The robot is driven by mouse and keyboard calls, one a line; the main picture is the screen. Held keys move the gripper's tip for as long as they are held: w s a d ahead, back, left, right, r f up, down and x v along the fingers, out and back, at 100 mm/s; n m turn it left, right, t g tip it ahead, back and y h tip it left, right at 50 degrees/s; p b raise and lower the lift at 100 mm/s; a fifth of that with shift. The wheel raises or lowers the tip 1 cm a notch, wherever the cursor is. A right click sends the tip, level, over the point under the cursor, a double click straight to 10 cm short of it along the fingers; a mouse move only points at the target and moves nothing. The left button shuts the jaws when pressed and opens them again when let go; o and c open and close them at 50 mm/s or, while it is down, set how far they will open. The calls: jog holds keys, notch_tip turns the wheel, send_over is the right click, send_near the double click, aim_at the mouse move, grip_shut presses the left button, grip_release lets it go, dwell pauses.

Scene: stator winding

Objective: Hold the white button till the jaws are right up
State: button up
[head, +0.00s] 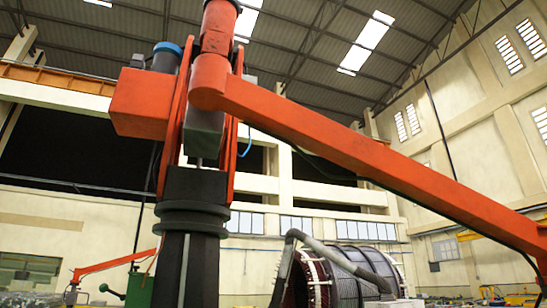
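I see no white button and cannot pick out any jaws in the head view. A large orange machine head (140,105) stands high at the left of the middle, on a thick black column (190,235). A long orange beam (380,165) slopes from it down to the right edge. My gripper is not in view.
A large drum-like stator (372,284) lies low right of the middle, with a bent grey tube (345,262) before it. A smaller orange arm (110,267) and a green machine part (140,290) show at lower left. The floor is out of view.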

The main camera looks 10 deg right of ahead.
jog(key=shift+c, duration=0.2)
grip_shut()
dwell(1.4)
